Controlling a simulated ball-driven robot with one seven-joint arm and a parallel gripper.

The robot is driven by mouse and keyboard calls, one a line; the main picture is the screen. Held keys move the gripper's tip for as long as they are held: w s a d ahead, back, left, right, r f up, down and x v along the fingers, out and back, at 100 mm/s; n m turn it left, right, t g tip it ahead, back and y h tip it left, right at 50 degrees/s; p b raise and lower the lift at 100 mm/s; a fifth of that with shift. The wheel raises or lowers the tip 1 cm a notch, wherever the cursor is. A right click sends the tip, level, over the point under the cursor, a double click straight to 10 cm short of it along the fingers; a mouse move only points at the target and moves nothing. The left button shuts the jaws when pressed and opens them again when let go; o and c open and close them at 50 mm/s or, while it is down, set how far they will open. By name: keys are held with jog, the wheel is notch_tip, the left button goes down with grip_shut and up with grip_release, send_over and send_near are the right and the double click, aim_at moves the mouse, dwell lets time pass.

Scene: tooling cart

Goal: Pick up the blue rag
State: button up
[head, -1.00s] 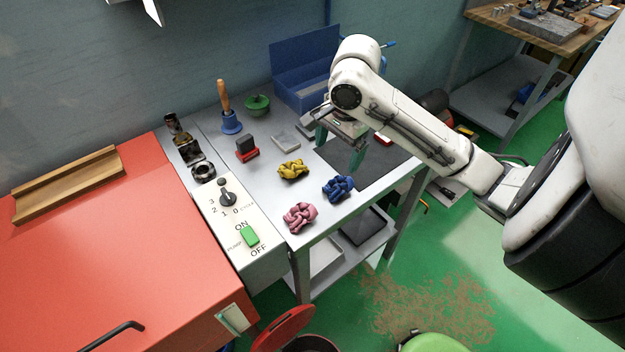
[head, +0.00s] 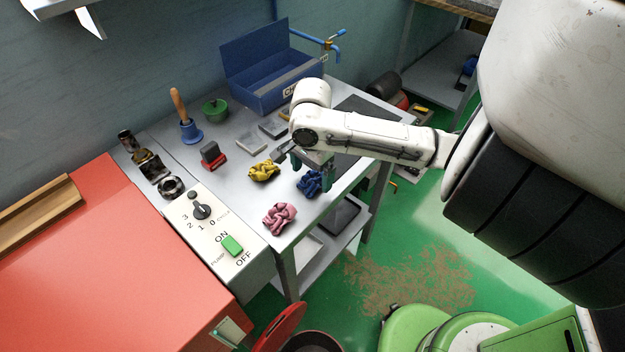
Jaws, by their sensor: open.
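The blue rag (head: 309,184) is a crumpled bundle on the grey cart top, near its front edge. My gripper (head: 311,172), with green fingers, points down right at the blue rag. One finger stands at the rag's left and the other at its upper right. The jaws are open, and the fingers hide part of the rag. I cannot tell whether they touch it.
A yellow rag (head: 264,171) lies close to the left and a pink rag (head: 279,218) nearer the front.

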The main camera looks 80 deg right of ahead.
notch_tip(320, 180, down, 2)
jog(key=c, duration=1.2)
